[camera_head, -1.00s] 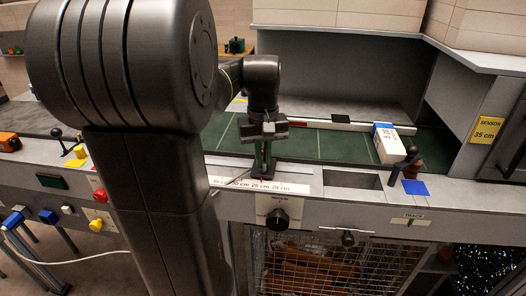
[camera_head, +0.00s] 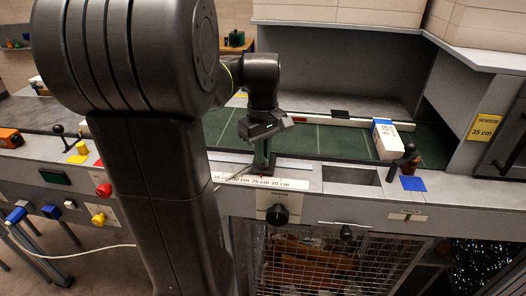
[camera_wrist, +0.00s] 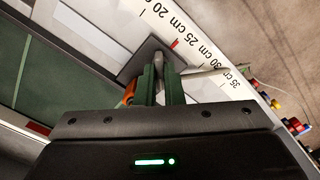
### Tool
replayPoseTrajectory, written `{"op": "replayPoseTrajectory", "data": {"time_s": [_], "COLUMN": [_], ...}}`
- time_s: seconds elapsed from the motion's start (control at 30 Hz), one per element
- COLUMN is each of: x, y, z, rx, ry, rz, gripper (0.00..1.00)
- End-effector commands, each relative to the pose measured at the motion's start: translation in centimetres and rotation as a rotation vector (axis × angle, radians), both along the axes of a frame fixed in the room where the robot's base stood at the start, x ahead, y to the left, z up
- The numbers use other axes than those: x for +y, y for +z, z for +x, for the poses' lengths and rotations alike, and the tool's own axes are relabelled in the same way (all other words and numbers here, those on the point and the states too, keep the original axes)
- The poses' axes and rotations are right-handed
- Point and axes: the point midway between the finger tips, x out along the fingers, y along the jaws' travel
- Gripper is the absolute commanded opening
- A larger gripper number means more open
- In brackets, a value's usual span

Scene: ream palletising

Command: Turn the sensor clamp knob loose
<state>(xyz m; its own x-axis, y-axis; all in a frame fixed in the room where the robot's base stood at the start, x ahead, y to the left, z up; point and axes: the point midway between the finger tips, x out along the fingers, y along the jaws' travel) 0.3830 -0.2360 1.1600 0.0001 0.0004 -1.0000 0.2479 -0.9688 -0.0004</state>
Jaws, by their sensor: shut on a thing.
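The sensor clamp is a dark block (camera_wrist: 139,62) beside the printed centimetre scale (camera_wrist: 205,62). A red mark on it lies close to the 25 cm label in the wrist view. Its grey knob (camera_wrist: 161,58) sits between the green fingers of my gripper (camera_wrist: 161,78), which are shut on it. In the head view my gripper (camera_head: 263,158) points down at the clamp behind the scale (camera_head: 268,183), and its body is turned at an angle. The fingers hide most of the knob. An orange part (camera_wrist: 129,93) shows beside the left finger.
A green bed (camera_head: 330,143) lies behind the scale, with a white ream (camera_head: 387,142) at its right. A lever (camera_head: 404,158) stands near a blue patch (camera_head: 413,184). A yellow sign (camera_head: 485,127) reads "SENSOR 35 cm". A black knob (camera_head: 278,214) is on the front panel.

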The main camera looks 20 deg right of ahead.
Motion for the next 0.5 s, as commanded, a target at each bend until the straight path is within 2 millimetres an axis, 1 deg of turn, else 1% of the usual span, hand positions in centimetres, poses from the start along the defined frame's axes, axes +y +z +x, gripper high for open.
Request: {"op": "replayPoseTrajectory", "data": {"time_s": [0.23, 0.27, 0.3, 0.37, 0.5], "x": [-0.04, -0.04, -0.04, -0.04, -0.02], "y": [0.13, 0.13, 0.12, 0.11, 0.07], "z": [0.08, 0.08, 0.08, 0.06, 0.04], "rx": [-0.004, -0.003, -0.003, -0.003, -0.001], "ry": [0.002, 0.002, 0.001, 0.001, 0.001], "rz": [-0.002, -0.002, -0.002, -0.002, -0.002], "gripper": [0.0, 0.12, 0.2, 0.3, 0.3]}}
